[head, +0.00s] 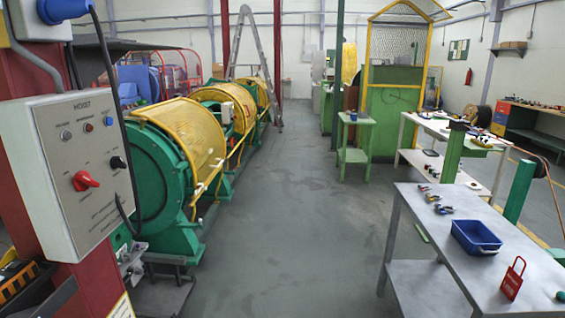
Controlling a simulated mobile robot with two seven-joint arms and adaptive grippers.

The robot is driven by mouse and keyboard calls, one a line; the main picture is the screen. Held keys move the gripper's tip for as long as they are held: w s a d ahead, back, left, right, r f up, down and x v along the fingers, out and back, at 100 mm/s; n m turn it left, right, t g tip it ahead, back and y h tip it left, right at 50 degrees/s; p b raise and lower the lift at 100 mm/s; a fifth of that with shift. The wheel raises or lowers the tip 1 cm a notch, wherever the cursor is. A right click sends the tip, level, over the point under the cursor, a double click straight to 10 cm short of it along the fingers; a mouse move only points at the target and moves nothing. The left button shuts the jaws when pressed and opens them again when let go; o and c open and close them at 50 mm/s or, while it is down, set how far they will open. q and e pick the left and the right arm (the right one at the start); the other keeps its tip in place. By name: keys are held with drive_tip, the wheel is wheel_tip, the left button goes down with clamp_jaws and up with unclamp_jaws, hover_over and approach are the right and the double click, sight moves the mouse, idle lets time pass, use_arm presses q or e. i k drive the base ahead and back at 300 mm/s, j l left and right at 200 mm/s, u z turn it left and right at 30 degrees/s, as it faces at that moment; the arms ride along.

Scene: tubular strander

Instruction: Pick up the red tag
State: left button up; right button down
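The red tag (511,284) is at the front right. It has a thin loop at its top and pale markings on its face. It is on the grey table (430,215), close in front of a blue bin (475,238) and apart from it. It looks tilted up rather than flat, but I cannot tell what supports it. Neither of my grippers shows in the head view.
Several small tools (437,203) lie on the table's left part. A hoist control box (80,165) stands close at left. The green strander with yellow guards (185,135) runs along the left. The grey floor (290,220) between is clear.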

sight(511, 284)
drive_tip(key=z, duration=1.5)
drive_tip(key=l+u, duration=0.15)
drive_tip(key=u, duration=0.25)
drive_tip(key=i+l+u, duration=0.1)
drive_tip(key=u, duration=0.25)
drive_tip(key=l+u, duration=0.2)
drive_tip(key=u, duration=0.2)
drive_tip(key=l+u, duration=0.3)
drive_tip(key=l, duration=0.25)
drive_tip(key=l+u, duration=0.25)
drive_tip(key=l, duration=0.3)
drive_tip(key=l+u, duration=0.1)
drive_tip(key=l, duration=0.45)
drive_tip(key=k+l+u, duration=0.15)
drive_tip(key=l, duration=0.35)
